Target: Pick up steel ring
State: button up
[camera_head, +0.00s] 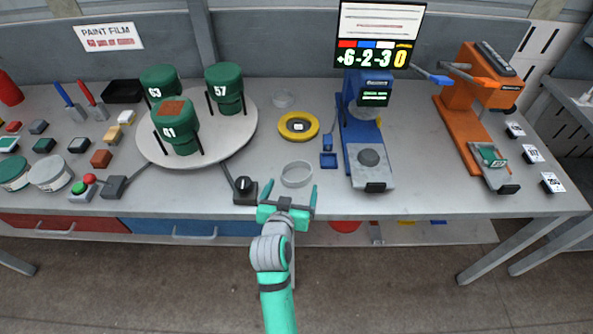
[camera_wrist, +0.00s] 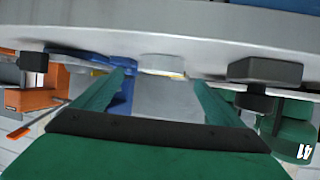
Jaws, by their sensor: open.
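A grey steel ring (camera_head: 297,183) lies flat near the front edge of the bench, between the black knob box and the blue machine. In the wrist view, which looks inverted, my green fingers (camera_wrist: 162,95) are spread wide. A pale round piece (camera_wrist: 160,64), apparently the nearer ring, shows beyond and between them, apart from both.
The black knob box (camera_head: 245,191) stands close left of my gripper. A turntable (camera_head: 225,148) holds green jars at the left. A yellow ring (camera_head: 298,126) lies behind the nearer steel ring. A blue machine (camera_head: 371,163) stands right, an orange machine (camera_head: 481,95) farther right.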

aim_at(296, 175)
jog(key=x, duration=0.8)
jog(key=shift+a, duration=0.1)
jog(key=shift+c, duration=0.2)
jog(key=c, duration=1.2)
jog(key=shift+r, duration=0.2)
